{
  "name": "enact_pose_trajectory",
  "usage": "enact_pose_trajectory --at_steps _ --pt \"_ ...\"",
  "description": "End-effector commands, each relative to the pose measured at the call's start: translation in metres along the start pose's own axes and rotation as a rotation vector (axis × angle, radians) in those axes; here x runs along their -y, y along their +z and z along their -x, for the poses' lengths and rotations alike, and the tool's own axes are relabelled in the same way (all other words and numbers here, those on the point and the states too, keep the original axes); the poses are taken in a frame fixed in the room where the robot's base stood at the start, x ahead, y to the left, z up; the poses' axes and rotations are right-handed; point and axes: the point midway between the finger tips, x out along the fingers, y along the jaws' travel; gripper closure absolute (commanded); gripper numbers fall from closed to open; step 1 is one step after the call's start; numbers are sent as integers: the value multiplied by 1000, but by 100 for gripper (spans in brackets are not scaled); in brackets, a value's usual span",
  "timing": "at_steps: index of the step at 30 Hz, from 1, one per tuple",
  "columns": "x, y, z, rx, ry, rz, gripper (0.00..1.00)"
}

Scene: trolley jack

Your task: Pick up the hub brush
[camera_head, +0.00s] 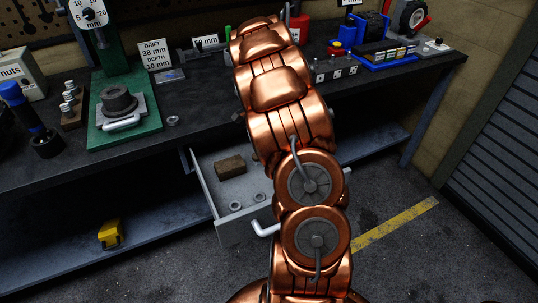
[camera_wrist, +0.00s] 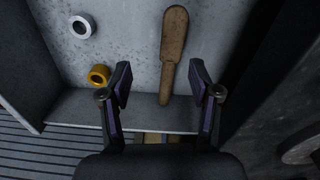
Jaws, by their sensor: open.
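A wooden, brush-like piece (camera_wrist: 174,38), which I take to be the hub brush, lies on a grey metal surface in the wrist view. It has a broad rounded far end and a narrower shaft running toward me; no bristles show. My gripper (camera_wrist: 160,76) is open, with its two dark fingers apart. The shaft shows between the fingers, nearer the right one, and nothing is gripped. Whether the fingertips are down at its height I cannot tell. In the head view my arm hides the gripper, and I cannot make out the brush.
A pale ring (camera_wrist: 82,26) and a yellow ring (camera_wrist: 99,75) lie left of the brush, near a low metal wall (camera_wrist: 70,108). In the head view an open drawer (camera_head: 207,190) holds a brown block (camera_head: 230,166) below the crowded bench (camera_head: 40,170). A yellow tape measure (camera_head: 110,235) sits lower left.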

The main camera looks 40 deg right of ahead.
Motion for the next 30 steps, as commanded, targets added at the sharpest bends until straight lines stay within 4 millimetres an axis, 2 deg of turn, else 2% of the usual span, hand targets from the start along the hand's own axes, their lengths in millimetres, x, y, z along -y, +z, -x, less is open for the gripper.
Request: enact_pose_trajectory --at_steps 1,3,9,18,23,30 --pt "3 -9 -11 8 0 -34 38" --pt "8 -17 -19 12 -5 -71 38" --pt "14 -28 -30 19 -14 -122 38" --pt "14 -27 -55 21 -13 -127 38" --pt "15 -26 -62 20 -13 -126 38" --pt "16 -22 -90 22 -11 -126 38"
